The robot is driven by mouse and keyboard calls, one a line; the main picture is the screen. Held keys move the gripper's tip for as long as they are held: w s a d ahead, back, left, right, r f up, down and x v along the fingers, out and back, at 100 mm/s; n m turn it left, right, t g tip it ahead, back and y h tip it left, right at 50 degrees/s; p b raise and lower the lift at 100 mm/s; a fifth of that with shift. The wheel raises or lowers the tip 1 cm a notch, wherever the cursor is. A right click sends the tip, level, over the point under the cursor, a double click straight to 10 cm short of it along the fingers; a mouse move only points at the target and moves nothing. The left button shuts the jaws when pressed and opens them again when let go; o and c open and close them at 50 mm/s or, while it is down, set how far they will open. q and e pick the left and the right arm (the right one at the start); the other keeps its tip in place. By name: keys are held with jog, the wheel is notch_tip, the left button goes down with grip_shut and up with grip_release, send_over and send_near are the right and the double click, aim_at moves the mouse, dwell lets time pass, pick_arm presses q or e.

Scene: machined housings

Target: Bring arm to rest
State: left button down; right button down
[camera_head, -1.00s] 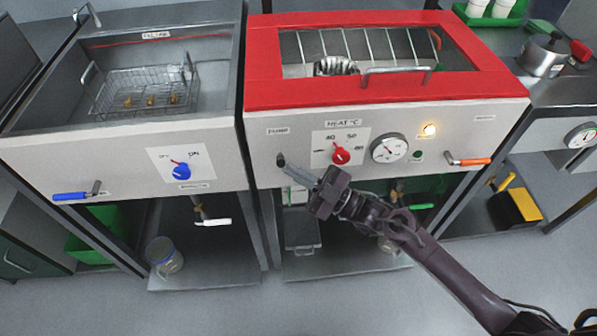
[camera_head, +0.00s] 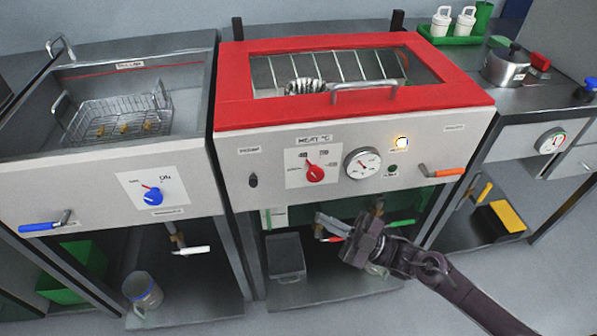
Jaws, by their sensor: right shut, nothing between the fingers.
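My right gripper (camera_head: 332,226) comes in from the lower right. Its fingers are shut and empty, pointing left, in front of the opening under the red-framed heated tank (camera_head: 232,103). It is below the tank's front panel and apart from the black pump switch (camera_head: 253,181). The red heat knob (camera_head: 315,173) and a round gauge (camera_head: 362,163) are above it. My left gripper is not in view.
An orange-handled valve (camera_head: 446,172) sticks out from the panel right of my gripper. A left tank holds a wire basket (camera_head: 118,118) and has a blue knob (camera_head: 153,196). A grey bin (camera_head: 286,254) stands on the lower shelf. Grey floor is clear in front.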

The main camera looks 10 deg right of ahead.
jog(key=shift+w+a+f, duration=0.1)
